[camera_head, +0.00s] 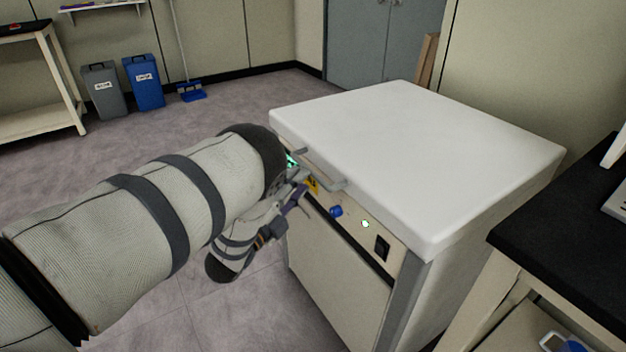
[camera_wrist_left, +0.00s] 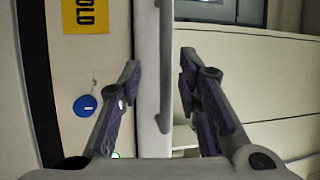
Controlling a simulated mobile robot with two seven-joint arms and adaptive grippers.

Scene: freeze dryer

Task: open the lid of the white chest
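The white chest (camera_head: 345,285) stands in the middle of the head view with its thick white lid (camera_head: 415,150) lying flat and closed on top. A grey bar handle (camera_head: 330,178) sticks out from the lid's front edge. The handle also shows as an upright bar in the left wrist view (camera_wrist_left: 166,70). My left gripper (camera_head: 298,187) is at the chest's front, close to the handle. In the wrist view its two purple-padded fingers (camera_wrist_left: 160,72) are apart, one on each side of the bar, with gaps visible. My right gripper is not in view.
The front panel carries a blue knob (camera_head: 336,210), a green light (camera_head: 365,224) and a black switch (camera_head: 382,248). A black-topped bench (camera_head: 560,240) stands close on the right. Grey (camera_head: 104,92) and blue bins (camera_head: 145,82) stand at the back left. The floor to the left is clear.

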